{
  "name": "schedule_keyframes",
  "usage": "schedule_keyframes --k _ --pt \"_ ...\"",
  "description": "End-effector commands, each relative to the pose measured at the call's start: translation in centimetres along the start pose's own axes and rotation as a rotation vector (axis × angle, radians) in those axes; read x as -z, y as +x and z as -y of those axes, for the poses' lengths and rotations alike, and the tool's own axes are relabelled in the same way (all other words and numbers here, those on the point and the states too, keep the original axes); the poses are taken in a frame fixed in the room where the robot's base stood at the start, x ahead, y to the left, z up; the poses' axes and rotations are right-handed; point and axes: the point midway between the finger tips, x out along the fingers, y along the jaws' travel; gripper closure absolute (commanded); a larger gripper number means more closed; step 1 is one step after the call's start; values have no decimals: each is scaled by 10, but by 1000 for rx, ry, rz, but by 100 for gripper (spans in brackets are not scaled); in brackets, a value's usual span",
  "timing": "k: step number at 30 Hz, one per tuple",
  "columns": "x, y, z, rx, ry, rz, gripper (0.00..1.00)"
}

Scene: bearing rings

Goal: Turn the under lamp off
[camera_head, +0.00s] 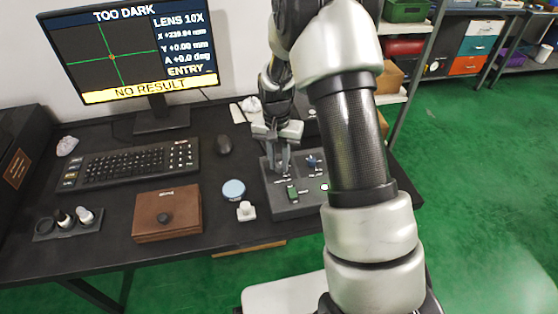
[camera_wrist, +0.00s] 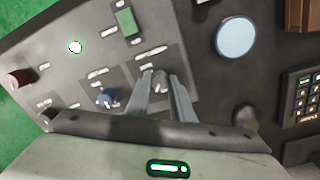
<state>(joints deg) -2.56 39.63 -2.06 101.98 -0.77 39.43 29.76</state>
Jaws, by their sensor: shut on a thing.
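The dark grey control panel (camera_head: 283,209) stands on the table, partly hidden behind my arm. My gripper (camera_head: 284,168) reaches down to its left part. In the wrist view my gripper (camera_wrist: 165,82) has its two fingers around a small grey knob (camera_wrist: 160,80) and is shut on it. The panel also carries a blue knob (camera_head: 311,161), a green switch (camera_head: 292,193) and a lit round lamp (camera_head: 324,187). A dark red knob (camera_wrist: 18,78) shows in the wrist view. The panel labels are too blurred to read, so I cannot tell which control is the under lamp's.
The monitor (camera_head: 130,50) reads "TOO DARK" and "NO RESULT". A keyboard (camera_head: 130,165), mouse (camera_head: 224,145), brown box (camera_head: 167,214), pale blue disc (camera_head: 233,190) and small white piece (camera_head: 246,211) lie left of the panel. The table between them is clear.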

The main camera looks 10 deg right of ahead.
Motion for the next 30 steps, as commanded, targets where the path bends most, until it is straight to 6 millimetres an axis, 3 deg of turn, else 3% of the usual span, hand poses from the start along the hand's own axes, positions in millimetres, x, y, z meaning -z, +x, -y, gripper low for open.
schedule_keyframes --k 15,30 --pt "0 -1 -1 0 -463 -18 100" --pt "0 -1 -1 0 -686 -25 100"
